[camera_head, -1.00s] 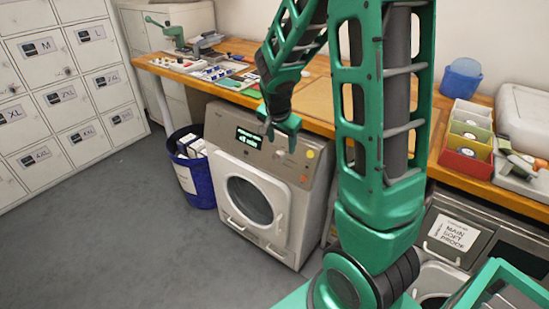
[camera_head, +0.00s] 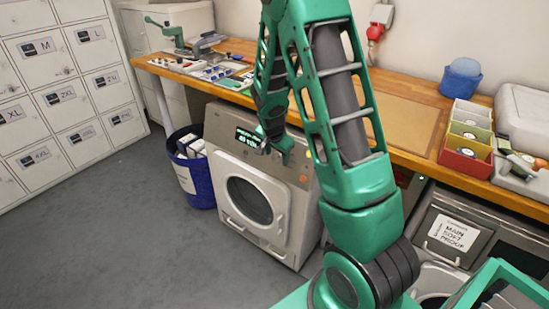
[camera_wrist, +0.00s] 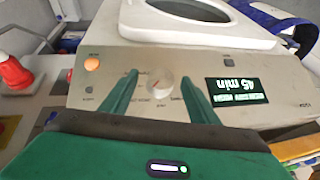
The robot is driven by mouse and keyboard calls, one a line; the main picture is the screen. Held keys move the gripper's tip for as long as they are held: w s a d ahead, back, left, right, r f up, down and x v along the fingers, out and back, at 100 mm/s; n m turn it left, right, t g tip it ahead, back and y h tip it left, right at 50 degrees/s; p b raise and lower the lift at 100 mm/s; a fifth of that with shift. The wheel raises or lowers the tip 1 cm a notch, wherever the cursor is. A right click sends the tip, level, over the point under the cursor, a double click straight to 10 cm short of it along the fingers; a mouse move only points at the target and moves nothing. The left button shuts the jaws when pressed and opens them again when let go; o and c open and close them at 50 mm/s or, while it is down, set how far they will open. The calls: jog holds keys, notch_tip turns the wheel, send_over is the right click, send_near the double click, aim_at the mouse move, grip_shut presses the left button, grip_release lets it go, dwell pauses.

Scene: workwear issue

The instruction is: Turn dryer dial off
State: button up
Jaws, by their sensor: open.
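The dryer (camera_head: 258,190) is a grey front-loading machine under the wooden counter, with a round door and a control panel. Its dial (camera_wrist: 159,82) is a pale round knob with a small red mark, seen in the wrist view between my two fingers. A lit display (camera_wrist: 237,91) beside it reads 45 min, upside down in that view. An orange light (camera_wrist: 92,64) glows at the panel's other end. My gripper (camera_wrist: 150,85) is open, its green fingers on either side of the dial; I cannot tell whether they touch it. In the head view my gripper (camera_head: 275,150) is at the panel and hides the dial.
A blue bin (camera_head: 195,180) stands left of the dryer. The wooden counter (camera_head: 400,115) above holds trays, small boxes (camera_head: 467,140) and a blue tub (camera_head: 461,78). A second machine (camera_head: 455,232) is at right. The grey floor in front is clear.

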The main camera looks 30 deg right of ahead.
jog(key=shift+w+d+f, duration=0.15)
jog(key=shift+f, duration=0.25)
jog(key=c, duration=1)
jog(key=shift+a, duration=0.25)
jog(key=shift+c, duration=0.2)
jog(key=shift+d, duration=0.25)
